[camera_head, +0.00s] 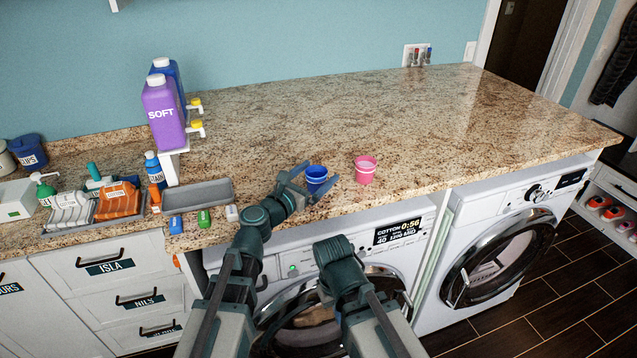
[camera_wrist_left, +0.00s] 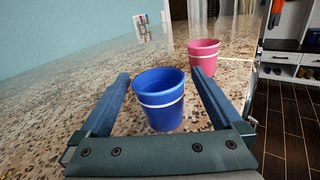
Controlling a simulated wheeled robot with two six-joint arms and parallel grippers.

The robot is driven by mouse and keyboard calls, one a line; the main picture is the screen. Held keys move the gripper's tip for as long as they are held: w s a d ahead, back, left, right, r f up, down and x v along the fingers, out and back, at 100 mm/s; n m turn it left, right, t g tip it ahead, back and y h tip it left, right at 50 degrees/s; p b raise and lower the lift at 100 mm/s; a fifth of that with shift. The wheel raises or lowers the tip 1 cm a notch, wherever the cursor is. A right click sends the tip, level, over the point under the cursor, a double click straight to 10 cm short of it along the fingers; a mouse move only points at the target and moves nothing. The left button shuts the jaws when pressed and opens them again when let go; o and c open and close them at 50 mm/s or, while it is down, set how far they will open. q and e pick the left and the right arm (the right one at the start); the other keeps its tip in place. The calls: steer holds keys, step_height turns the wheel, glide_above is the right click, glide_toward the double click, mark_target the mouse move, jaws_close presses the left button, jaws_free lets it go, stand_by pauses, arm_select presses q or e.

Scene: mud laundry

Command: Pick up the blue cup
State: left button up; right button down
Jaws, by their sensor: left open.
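The blue cup (camera_head: 316,180) has a white band and stands upright near the front edge of the granite counter. It also shows in the left wrist view (camera_wrist_left: 160,103), between my two fingers. My left gripper (camera_head: 321,171) is open around the cup, one finger on each side. In the left wrist view (camera_wrist_left: 160,74) a gap shows between the cup and each finger, and the jaws are empty. My right arm shows at the bottom, but its gripper is not in view.
A pink cup (camera_head: 365,170) stands just right of the blue one. A grey tray (camera_head: 197,196) and small coloured blocks lie to the left, near purple and blue bottles (camera_head: 163,112). The counter (camera_head: 400,110) behind is clear. Two washing machines sit below.

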mark_target(322, 170)
arm_select(q)
steer(key=x, duration=0.3)
steer(key=shift+w+a+f, duration=0.1)
steer(key=shift+w+a, duration=0.05)
steer(key=shift+a, duration=0.1)
steer(key=shift+w+d, duration=0.15)
steer(key=shift+d, duration=0.2)
steer(key=shift+a, duration=0.15)
steer(key=shift+c, duration=0.9)
steer(key=c, duration=1.2)
